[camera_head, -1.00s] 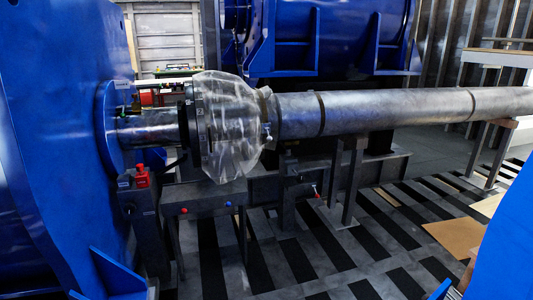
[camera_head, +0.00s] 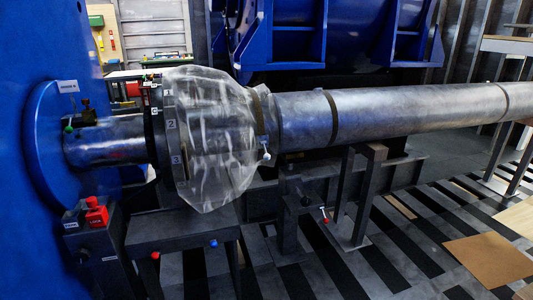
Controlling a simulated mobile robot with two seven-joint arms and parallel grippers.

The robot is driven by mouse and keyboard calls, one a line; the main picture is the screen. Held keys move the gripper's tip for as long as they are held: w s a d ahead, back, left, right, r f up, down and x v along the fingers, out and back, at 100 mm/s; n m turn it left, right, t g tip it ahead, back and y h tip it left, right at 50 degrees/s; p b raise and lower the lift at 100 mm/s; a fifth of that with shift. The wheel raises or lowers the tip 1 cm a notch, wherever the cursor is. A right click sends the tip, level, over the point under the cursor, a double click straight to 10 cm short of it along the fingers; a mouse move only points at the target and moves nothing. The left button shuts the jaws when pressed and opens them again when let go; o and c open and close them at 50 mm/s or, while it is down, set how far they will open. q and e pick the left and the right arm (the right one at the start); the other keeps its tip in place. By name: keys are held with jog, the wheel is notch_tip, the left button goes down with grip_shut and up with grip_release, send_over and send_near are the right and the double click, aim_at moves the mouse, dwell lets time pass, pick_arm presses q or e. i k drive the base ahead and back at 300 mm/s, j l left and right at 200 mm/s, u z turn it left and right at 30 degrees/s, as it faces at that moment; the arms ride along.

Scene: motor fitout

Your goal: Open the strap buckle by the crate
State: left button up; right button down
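A long grey shaft (camera_head: 410,108) runs across the view from the middle to the right edge. Clear plastic wrap (camera_head: 212,145) covers a wide part at its left end. A dark strap (camera_head: 258,110) rings the narrow right end of the wrap, and a small pale fitting (camera_head: 266,152) hangs beside it; I cannot tell if it is the buckle. Two more bands circle the shaft, a nearer band (camera_head: 333,117) and a farther band (camera_head: 505,97). I cannot make out a buckle on either, and no crate is clearly recognisable. Neither gripper is in view.
A blue machine housing (camera_head: 40,120) fills the left, with a red control (camera_head: 96,212) below it. Dark stands (camera_head: 367,195) hold the shaft over a striped floor (camera_head: 400,260). A flat brown sheet (camera_head: 488,258) lies at right. A table (camera_head: 508,45) stands at back right.

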aim_at(266, 157)
jog(key=i, duration=1.85)
jog(key=u, duration=0.45)
